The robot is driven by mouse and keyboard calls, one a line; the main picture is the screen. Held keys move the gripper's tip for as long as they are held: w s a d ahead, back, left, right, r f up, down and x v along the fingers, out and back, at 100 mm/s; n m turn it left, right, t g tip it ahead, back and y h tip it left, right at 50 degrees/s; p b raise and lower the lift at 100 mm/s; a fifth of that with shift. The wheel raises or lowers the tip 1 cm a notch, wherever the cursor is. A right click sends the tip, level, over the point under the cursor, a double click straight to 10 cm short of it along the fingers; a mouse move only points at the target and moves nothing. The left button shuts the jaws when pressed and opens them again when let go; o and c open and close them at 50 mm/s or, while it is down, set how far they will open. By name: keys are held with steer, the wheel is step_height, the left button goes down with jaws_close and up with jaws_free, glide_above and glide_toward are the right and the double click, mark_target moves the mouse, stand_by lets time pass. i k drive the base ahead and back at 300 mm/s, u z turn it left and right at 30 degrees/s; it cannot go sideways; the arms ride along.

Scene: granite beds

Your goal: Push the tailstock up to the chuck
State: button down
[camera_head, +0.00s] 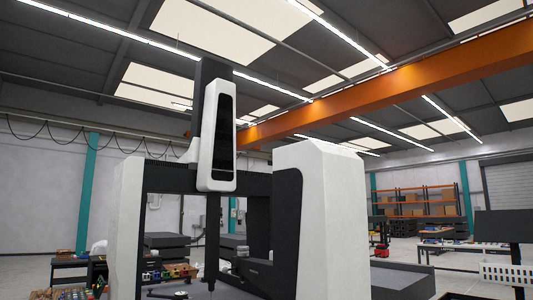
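I cannot make out a tailstock or a chuck in the head view. My gripper is not in view either. A large white and dark gantry machine fills the middle, with a white upright column (320,220) on its right. A white and black vertical head (217,130) hangs from its crossbeam, and a thin dark probe shaft (212,240) points down below it. Small dark items (168,294) lie under the gantry at the bottom edge, too small to tell apart.
Colourful small parts (75,293) sit at the lower left. Shelves with boxes (420,203) stand at the back. An orange overhead beam (400,85) crosses high above. Some floor shows between the benches at right.

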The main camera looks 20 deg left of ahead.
mark_target(321, 245)
steer(key=u, duration=0.2)
steer(key=i, duration=1)
steer(key=k, duration=1)
steer(key=z, duration=1.1)
steer(key=i, duration=0.9)
steer(key=u, duration=0.4)
